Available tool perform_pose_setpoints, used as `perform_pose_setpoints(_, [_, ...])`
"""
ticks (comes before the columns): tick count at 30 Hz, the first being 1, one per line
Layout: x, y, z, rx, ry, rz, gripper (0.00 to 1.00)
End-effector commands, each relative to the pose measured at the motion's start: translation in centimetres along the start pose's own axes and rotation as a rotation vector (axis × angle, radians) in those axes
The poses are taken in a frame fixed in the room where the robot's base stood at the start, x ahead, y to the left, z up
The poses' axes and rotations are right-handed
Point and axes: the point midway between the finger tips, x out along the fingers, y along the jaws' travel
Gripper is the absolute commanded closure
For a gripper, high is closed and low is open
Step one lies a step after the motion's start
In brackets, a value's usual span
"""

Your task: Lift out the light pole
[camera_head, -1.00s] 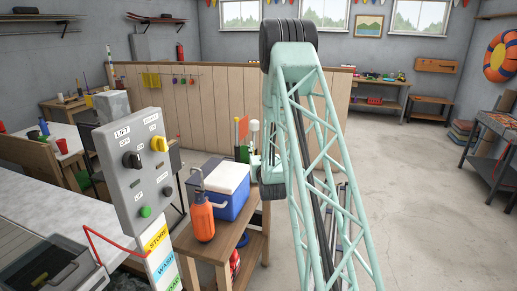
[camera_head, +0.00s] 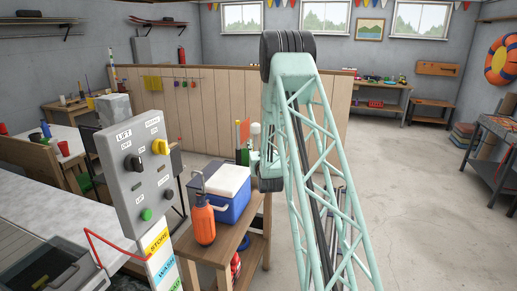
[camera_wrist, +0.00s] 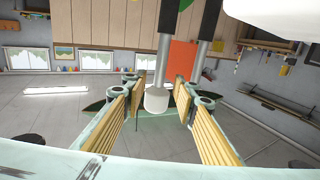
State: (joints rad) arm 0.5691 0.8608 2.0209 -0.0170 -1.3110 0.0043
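The light pole (camera_wrist: 165,60) is a grey pole with a white, rounded cap at its end. In the wrist view its cap lies between the yellow-padded fingers of my gripper (camera_wrist: 160,90), with gaps on both sides. My gripper is open and no contact shows. In the head view the white light (camera_head: 255,130) stands behind the blue cooler, and my gripper (camera_head: 266,166) is close by it, partly hidden by my arm. The lower part of the pole is hidden.
An orange flag (camera_wrist: 183,60) on another pole stands close beside the light pole. A wooden cart (camera_head: 233,248) holds a blue cooler (camera_head: 231,196) and an orange sprayer (camera_head: 203,222). A grey switch panel (camera_head: 139,175) stands at left. The floor at right is open.

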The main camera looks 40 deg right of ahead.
Motion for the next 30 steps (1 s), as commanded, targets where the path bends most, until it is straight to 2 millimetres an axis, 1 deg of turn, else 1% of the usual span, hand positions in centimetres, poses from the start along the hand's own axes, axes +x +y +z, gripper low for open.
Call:
perform_pose_setpoints(1, [0.7, 0.0, 0.0, 0.0, 0.001, 0.0, 0.73])
perform_pose_setpoints(6, [2.7, 0.0, 0.1, 0.0, 0.001, 0.0, 0.73])
perform_pose_setpoints(15, [5.9, 0.0, 0.0, 0.0, 0.001, 0.0, 0.73])
perform_pose_setpoints(21, [7.1, 0.0, 0.1, 0.0, 0.0, 0.0, 0.73])
perform_pose_setpoints(30, [7.4, 0.0, 0.1, 0.0, -0.001, 0.0, 0.73])
